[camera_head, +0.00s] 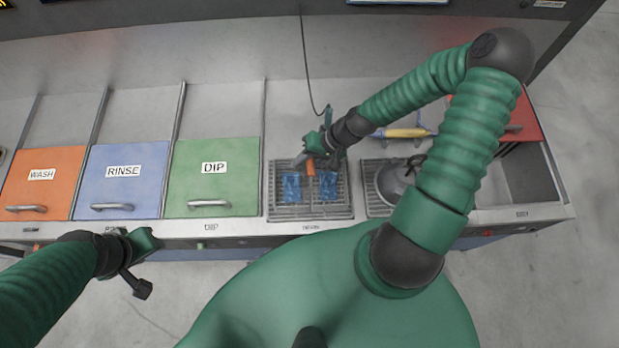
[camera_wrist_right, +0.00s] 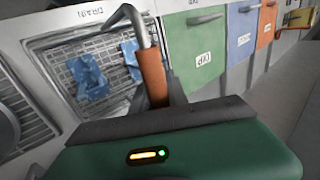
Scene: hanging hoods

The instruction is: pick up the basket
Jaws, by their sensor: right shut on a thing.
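The basket (camera_head: 310,190) is a wire mesh one with blue pieces inside, at the drain station in the middle of the counter. Its handle has an orange grip (camera_head: 311,168). My right gripper (camera_head: 313,160) is shut on the handle, above the basket. In the right wrist view the orange grip (camera_wrist_right: 152,78) rises from between the jaws, with the mesh and blue pieces (camera_wrist_right: 90,76) beyond. I cannot tell whether the basket rests on the grating. My left gripper (camera_head: 141,266) is open and empty in front of the counter, below the blue lid.
Orange (camera_head: 45,180), blue (camera_head: 123,185) and green (camera_head: 213,185) lidded tanks line the counter to the left. A round grey object (camera_head: 394,184) sits on a second grate to the right. A yellow-handled tool (camera_head: 405,133) lies behind it. A cable hangs behind my right gripper.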

